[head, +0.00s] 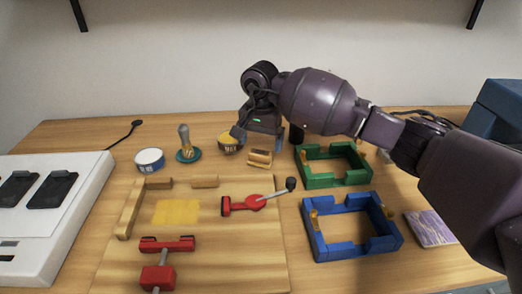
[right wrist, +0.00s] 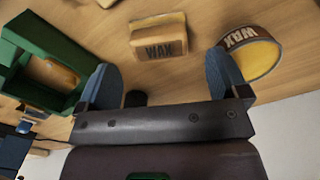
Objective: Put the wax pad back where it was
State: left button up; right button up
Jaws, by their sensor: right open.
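A small tan block marked WAX (right wrist: 160,43) lies on the wooden table in the right wrist view, with a paler piece (right wrist: 158,18) just beyond it. I take the block for the wax pad, but cannot tell which piece is the pad. The block also shows in the head view (head: 260,159), right of the round yellow tin marked WAX (head: 229,146). The tin also shows in the wrist view (right wrist: 252,52). My right gripper (right wrist: 162,65) is open and empty, its blue fingertips short of the block. It also shows in the head view (head: 265,137), behind the block. My left gripper is out of view.
A green frame (head: 333,178) and a blue frame (head: 352,242) stand on the right. A board (head: 230,262) with red clamps, wooden strips and a yellow sheet lies in front.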

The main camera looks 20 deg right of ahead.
aim_at(260, 151)
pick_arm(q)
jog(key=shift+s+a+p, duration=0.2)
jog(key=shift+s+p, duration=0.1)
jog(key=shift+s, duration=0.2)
pick_arm(e)
notch_tip(260, 151, up, 8)
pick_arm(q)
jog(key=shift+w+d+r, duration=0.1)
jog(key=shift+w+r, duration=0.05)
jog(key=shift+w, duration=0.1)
pick_arm(e)
jog(key=shift+f, duration=0.1)
